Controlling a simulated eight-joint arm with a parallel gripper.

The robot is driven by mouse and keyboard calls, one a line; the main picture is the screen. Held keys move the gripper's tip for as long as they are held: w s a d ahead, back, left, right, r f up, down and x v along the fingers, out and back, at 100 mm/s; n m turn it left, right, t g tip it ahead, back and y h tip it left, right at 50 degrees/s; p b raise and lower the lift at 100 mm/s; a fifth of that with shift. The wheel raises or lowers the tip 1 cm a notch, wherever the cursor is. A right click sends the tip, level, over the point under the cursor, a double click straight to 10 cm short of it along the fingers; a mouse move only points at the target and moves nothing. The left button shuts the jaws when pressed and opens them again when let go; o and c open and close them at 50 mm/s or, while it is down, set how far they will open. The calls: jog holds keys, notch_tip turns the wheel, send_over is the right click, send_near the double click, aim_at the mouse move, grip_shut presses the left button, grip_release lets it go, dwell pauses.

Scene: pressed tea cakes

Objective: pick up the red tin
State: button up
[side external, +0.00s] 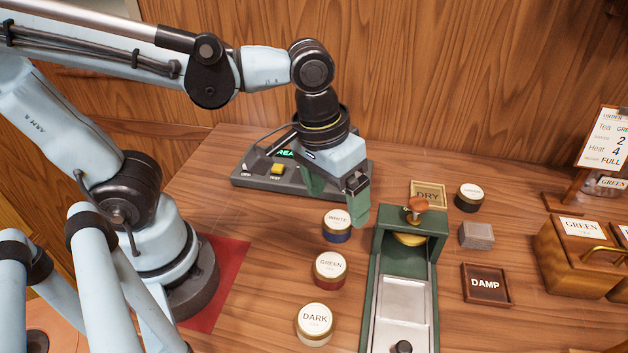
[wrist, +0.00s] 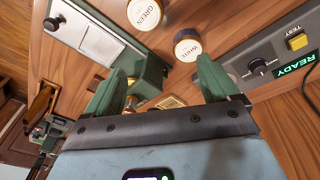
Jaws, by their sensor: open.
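The red tin (side external: 329,270) stands upright on the wooden table, with a round cream lid labelled GREEN. It is the middle one of a row of tins left of the green press. In the wrist view the GREEN-labelled tin (wrist: 145,13) is at the top edge, partly cut off. My gripper (side external: 337,208) is open and empty, above the table behind the red tin, near the blue tin labelled WHITE (side external: 337,228). In the wrist view the WHITE tin (wrist: 188,46) lies beyond my spread green fingers (wrist: 163,74).
The cream tin labelled DARK (side external: 314,326) stands in front of the red tin. The green press (side external: 437,310) is close on the right. A control box (side external: 262,178) is behind. A DAMP tray (side external: 486,286), grey block (side external: 476,235) and dark tin (side external: 469,197) stand further right.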

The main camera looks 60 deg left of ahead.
aim_at(330, 264)
jog(key=shift+s+d+f+n+g+y, duration=0.15)
jog(key=shift+s+d+f+g, duration=0.3)
jog(key=shift+f, duration=1.6)
jog(key=shift+s+d+f+n+g+y, duration=0.15)
jog(key=shift+s+d+f, duration=0.3)
jog(key=shift+f, duration=1.6)
jog(key=shift+s+d+f+n+g+y, duration=0.1)
jog(key=shift+s+d+f+g, duration=0.4)
jog(key=shift+f, duration=1.55)
jog(key=shift+w+d, duration=0.1)
jog(key=shift+w, duration=0.1)
jog(key=c, duration=1.2)
